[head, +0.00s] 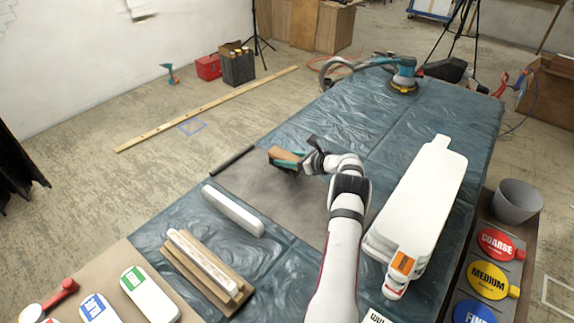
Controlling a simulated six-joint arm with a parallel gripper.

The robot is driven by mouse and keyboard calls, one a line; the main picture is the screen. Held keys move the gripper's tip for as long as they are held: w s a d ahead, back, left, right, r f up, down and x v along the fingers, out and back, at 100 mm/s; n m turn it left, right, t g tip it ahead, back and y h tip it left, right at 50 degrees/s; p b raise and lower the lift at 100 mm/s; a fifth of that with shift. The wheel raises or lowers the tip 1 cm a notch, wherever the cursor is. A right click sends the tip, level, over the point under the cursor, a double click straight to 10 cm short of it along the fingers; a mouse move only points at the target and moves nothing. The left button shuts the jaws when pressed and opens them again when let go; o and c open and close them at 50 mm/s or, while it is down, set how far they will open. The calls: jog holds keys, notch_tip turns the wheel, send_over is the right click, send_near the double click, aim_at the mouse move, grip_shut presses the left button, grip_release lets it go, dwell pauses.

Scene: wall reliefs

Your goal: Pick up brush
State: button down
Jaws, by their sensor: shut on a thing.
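The brush (281,154) shows as a brown block with a teal strip, tilted, near the middle of the head view. My gripper (300,160) is shut on the brush at its right end. The dark fingers partly hide the brush. A grey, dusty-looking patch of the covered table lies under and around it. I cannot tell whether the brush touches the table.
The table has a blue plastic cover (440,115). White relief pieces (233,211) lie left of my arm, and a large white form (420,195) lies right. A sander (403,75) stands at the far end. Coarse, medium and fine discs (487,280) and a grey bucket (517,201) are at right.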

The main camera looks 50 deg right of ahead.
jog(key=s+d+r, duration=0.2)
jog(key=s+r, duration=0.6)
jog(key=s, duration=0.3)
jog(key=s+a+r+n+g+y, duration=0.2)
jog(key=a+n+y, duration=0.3)
jog(key=a, duration=1.6)
jog(key=s+a+r+n+g+y, duration=0.1)
jog(key=s+a+n+g+y, duration=0.25)
jog(key=a, duration=1.75)
jog(key=shift+n+t+y, duration=0.25)
jog(key=shift+t+y, duration=0.3)
jog(key=shift+t, duration=0.2)
jog(key=shift+w+d+f, duration=0.1)
jog(key=shift+w+f, duration=0.15)
jog(key=shift+f, duration=1.2)
jog(key=shift+w+f, duration=0.2)
jog(key=shift+f, duration=1.2)
notch_tip(320, 180, down, 2)
jog(key=shift+f, duration=0.1)
jog(key=shift+w+r, duration=0.2)
jog(key=shift+w, duration=0.7)
jog(key=shift+w+f, duration=0.1)
jog(key=shift+w, duration=9.65)
jog(key=shift+s, duration=10.7)
notch_tip(320, 180, up, 8)
